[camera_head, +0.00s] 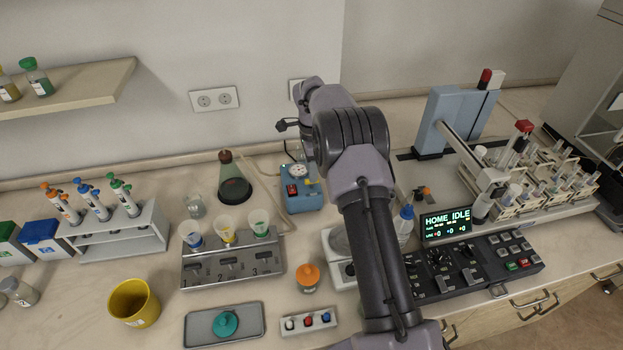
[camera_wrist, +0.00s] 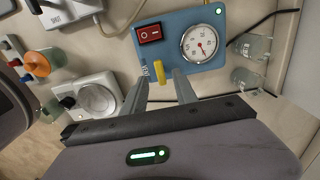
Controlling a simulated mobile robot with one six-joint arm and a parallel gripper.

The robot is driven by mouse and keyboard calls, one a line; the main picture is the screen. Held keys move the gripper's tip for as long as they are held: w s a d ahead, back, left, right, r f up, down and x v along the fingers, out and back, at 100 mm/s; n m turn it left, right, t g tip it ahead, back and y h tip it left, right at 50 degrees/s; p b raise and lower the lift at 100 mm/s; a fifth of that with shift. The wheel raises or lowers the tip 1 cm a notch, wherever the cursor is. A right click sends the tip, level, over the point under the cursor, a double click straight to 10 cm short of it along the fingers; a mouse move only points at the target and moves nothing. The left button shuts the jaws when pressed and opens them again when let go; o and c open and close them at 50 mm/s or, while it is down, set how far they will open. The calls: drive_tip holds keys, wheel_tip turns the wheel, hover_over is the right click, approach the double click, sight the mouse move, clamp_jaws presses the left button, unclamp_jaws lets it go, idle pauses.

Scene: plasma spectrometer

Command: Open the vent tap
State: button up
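The vent tap (camera_wrist: 252,74) is a short yellow lever on the lower edge of a blue pump box (camera_wrist: 172,17) in the wrist view. A "VENT" label (camera_wrist: 159,71) is printed on the box to the left of the tap. My gripper (camera_wrist: 161,76) is open and empty. In the head view, the box (camera_head: 302,200) stands at the back of the bench, partly behind my arm; the fingertips cannot be made out there.
The box carries a red switch (camera_wrist: 149,34) and a round gauge (camera_wrist: 200,44). A stoppered flask (camera_head: 234,180) with tubing stands left of the box. Glass beakers (camera_wrist: 252,46) are close on the right in the wrist view. Funnels on a rack (camera_head: 231,270) stand in front.

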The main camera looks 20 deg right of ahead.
drive_tip(key=shift+f, duration=1.45)
clamp_jaws()
drive_tip(key=shift+n, duration=0.3)
drive_tip(key=n+p, duration=0.1)
drive_tip(key=n, duration=0.2)
drive_tip(key=shift+r+n, duration=0.1)
drive_tip(key=shift+n, duration=0.2)
drive_tip(key=n+p, duration=0.1)
drive_tip(key=n, duration=0.3)
drive_tip(key=shift+n, duration=0.3)
drive_tip(key=n, duration=0.4)
drive_tip(key=shift+p, duration=0.4)
drive_tip(key=n, duration=0.5)
drive_tip(key=shift+w+p, duration=0.1)
drive_tip(key=shift+p, duration=0.3)
drive_tip(key=shift+n, duration=0.3)
